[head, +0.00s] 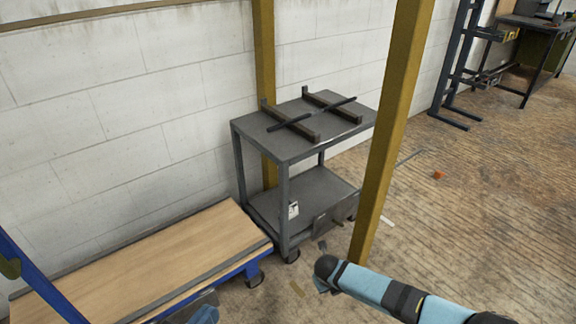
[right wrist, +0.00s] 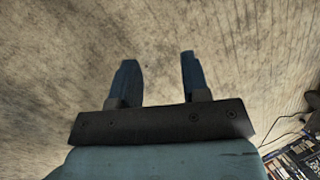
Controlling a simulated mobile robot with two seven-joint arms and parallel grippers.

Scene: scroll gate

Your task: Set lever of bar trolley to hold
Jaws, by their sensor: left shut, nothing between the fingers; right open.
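The bar trolley (head: 300,140) is a dark grey two-tier cart against the wall in the head view. Two dark blocks on its top carry a thin black bar (head: 312,113) laid across them. A white label (head: 293,210) shows at its lower shelf, and a grey plate with a small brownish piece (head: 338,224) is at its lower right. I cannot tell which part is the lever. My left gripper (head: 205,314) is shut and empty at the bottom edge, partly cut off. My right gripper (right wrist: 158,80) is open and empty over bare floor in the right wrist view.
A blue-framed cart with a wooden top (head: 150,255) stands left of the trolley. A yellow post (head: 392,125) rises in front of the trolley's right side, another (head: 264,60) behind it. A dark rack (head: 460,70) stands farther right. The floor at right is mostly clear.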

